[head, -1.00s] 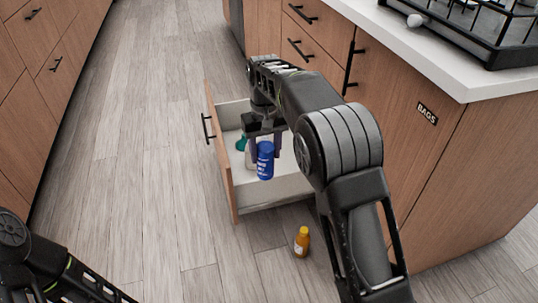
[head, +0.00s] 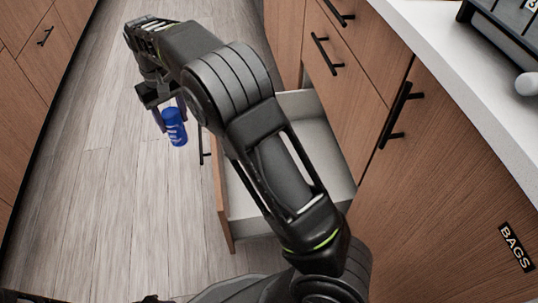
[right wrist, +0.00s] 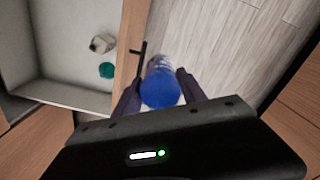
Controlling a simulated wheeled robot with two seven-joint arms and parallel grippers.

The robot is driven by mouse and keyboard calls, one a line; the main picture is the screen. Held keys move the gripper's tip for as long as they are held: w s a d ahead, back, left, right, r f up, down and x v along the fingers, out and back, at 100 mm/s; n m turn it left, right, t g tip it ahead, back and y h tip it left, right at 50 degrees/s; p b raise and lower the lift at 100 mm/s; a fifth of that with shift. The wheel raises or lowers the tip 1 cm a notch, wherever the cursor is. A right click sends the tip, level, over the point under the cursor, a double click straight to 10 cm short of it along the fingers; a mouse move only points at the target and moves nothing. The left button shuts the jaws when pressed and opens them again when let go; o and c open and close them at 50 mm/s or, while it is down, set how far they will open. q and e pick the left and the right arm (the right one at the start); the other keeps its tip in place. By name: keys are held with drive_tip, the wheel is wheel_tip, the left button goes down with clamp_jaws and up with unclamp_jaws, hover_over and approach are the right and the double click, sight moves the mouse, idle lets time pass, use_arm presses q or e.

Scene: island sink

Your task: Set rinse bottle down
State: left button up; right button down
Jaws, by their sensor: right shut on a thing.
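A blue bottle with white lettering (head: 175,128) is between the fingers of my right gripper (head: 171,115), which is shut on it. It hangs near-upright over the wood floor, to the left of the open drawer. In the right wrist view the blue bottle (right wrist: 160,88) shows end-on between both fingers, just outside the drawer front. My left gripper is not in view.
The open drawer (head: 225,205) is partly hidden by my right arm. The right wrist view shows a whitish item (right wrist: 102,43) and a teal item (right wrist: 106,70) inside it. The floor (head: 120,220) left of the drawer is clear.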

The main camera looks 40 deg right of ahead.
drive_tip(key=shift+w, duration=0.15)
drive_tip(key=shift+a, duration=0.1)
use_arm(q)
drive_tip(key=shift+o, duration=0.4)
